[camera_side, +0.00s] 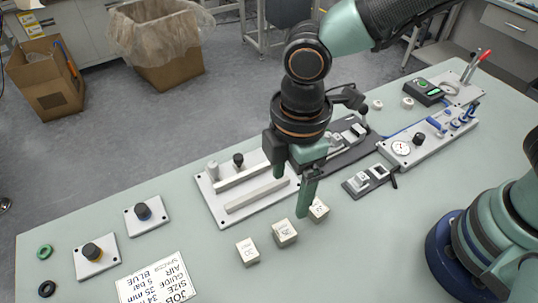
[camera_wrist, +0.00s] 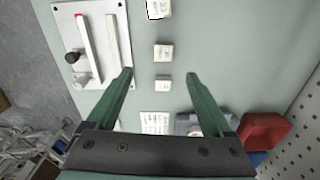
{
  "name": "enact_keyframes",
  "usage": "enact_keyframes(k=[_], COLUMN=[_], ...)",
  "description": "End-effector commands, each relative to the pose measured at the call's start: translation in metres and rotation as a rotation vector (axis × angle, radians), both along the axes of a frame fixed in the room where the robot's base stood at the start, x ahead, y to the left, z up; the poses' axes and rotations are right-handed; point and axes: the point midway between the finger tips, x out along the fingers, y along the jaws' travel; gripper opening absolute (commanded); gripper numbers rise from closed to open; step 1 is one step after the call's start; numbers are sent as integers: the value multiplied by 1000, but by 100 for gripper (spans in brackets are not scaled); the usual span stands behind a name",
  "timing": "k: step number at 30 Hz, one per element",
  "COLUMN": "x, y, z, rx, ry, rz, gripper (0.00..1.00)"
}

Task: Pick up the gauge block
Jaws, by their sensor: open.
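Three small cream blocks with dark markings stand in a row on the bench: a left block (camera_side: 247,251), a middle block (camera_side: 285,233) and a right block (camera_side: 319,211). I cannot tell which is the gauge block; the markings are too small to read. My gripper (camera_side: 304,206) is over the row, its finger partly covering the right block. In the wrist view my gripper (camera_wrist: 160,74) is open and empty. A small block (camera_wrist: 163,82) shows between its fingertips, with another block (camera_wrist: 163,52) just above it and a third block (camera_wrist: 158,8) at the top edge.
A white plate with rails (camera_side: 225,212) lies behind the blocks. A printed job card (camera_side: 155,282) lies to their left, near two knob plates (camera_side: 96,258). A dark fixture (camera_side: 368,180) and a gauge panel (camera_side: 425,145) stand to the right. The front bench is clear.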

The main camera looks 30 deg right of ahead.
Motion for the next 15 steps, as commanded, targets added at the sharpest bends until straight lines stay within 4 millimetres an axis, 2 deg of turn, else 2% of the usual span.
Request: enact_keyframes(k=[4,15], x=[-10,-10], y=[11,10], z=[-12,-67], rx=[-19,-21], ry=[15,18], rz=[70,71], gripper=[85,85])
